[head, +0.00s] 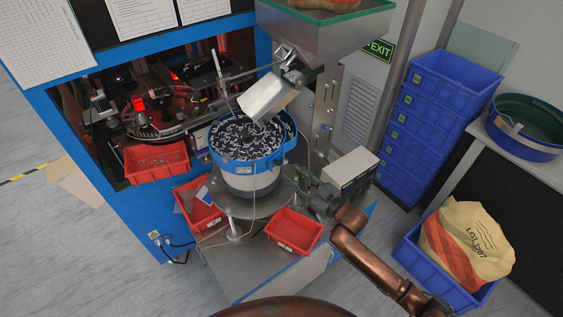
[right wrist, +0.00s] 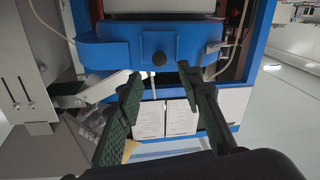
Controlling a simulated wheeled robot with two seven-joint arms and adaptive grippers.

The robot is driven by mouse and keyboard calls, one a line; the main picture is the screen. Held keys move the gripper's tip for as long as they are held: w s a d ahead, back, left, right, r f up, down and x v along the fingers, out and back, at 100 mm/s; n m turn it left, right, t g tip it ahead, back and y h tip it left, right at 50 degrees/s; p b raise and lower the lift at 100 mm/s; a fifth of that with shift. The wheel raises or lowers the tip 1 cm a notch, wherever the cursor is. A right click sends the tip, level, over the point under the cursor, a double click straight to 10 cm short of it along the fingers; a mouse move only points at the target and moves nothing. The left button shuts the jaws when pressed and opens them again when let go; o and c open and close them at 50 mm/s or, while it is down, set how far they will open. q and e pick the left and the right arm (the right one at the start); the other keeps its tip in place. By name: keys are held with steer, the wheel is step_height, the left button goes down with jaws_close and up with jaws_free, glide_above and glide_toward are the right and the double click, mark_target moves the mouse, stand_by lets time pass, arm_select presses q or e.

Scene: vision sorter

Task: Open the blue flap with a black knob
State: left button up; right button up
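The blue flap (right wrist: 128,52) is on the side of the round feeder bowl in the right wrist view. In the head view the blue-rimmed bowl (head: 222,163) holds many small dark and light parts; I cannot make out the knob there. In the head view the right gripper (head: 308,183) is beside the bowl's right side. My left gripper is not in view.
Red bins (head: 295,231) stand around the bowl on the metal table. A metal chute (head: 268,96) hangs over the bowl. A grey control box (head: 350,170) is close to my right gripper. Blue crates (head: 440,95) and a sack (head: 465,243) are at the right.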

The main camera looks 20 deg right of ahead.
mark_target(280, 164)
steer(key=p+x, duration=0.1)
steer(key=x, duration=0.5)
steer(key=shift+w, duration=0.15)
steer(key=shift+w+a+p, duration=0.25)
steer(key=shift+w+p, duration=0.05)
steer(key=shift+w, duration=0.05)
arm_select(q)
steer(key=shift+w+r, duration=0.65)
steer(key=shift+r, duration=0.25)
arm_select(e)
steer(key=shift+c, duration=0.7)
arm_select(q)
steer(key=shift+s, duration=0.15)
arm_select(e)
jaws_close()
